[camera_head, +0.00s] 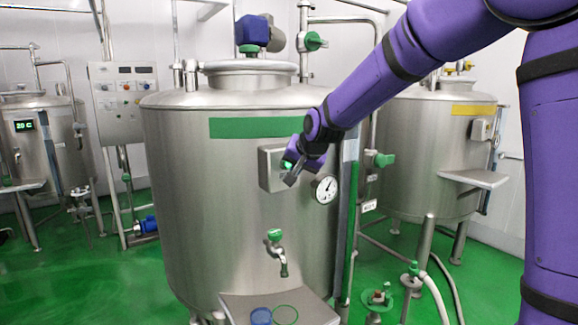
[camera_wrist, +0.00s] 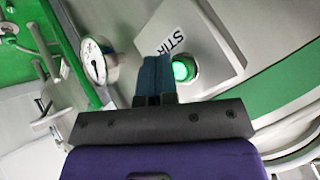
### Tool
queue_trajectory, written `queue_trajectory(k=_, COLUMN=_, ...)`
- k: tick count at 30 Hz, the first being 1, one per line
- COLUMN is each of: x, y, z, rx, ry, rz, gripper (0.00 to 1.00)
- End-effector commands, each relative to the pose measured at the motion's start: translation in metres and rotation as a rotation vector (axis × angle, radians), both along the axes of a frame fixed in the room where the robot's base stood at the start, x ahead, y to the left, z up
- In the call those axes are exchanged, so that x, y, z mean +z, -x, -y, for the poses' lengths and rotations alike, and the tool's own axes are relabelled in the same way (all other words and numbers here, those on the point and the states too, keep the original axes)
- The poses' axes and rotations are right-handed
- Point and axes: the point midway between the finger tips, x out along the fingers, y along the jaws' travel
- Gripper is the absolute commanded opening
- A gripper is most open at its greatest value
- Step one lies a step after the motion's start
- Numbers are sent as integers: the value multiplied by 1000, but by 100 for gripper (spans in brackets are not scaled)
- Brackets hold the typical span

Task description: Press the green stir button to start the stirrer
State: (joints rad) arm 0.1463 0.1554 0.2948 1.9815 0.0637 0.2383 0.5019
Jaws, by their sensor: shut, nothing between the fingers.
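The green stir button (camera_wrist: 183,70) glows on a grey control box (camera_wrist: 195,40) marked STIR, in the wrist view. The box (camera_head: 268,172) is fixed to the front of the large middle tank (camera_head: 195,200) with the green band. My gripper (camera_wrist: 153,76) is shut and empty, its fingertips beside the button in the wrist view. In the head view my gripper (camera_head: 292,178) is in front of the box's right part and hides some of it. I cannot tell whether the fingers touch the box or the button.
A round dial gauge (camera_head: 326,189) sits just right of the box. A tap (camera_head: 275,245) is below, over a metal shelf (camera_head: 240,302) with a blue cup (camera_head: 261,316). A pipe with a green valve (camera_head: 383,160) stands to the right.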

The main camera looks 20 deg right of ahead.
Motion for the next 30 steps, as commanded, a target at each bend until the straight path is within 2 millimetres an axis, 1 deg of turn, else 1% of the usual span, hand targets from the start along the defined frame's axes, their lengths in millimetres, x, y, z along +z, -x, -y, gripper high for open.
queue_trajectory(k=11, x=0, y=4, z=1, rx=-1, ry=-1, rz=0, gripper=0)
queue_trajectory(k=30, x=1, y=54, z=18, rx=-1, ry=0, rz=1, gripper=0)
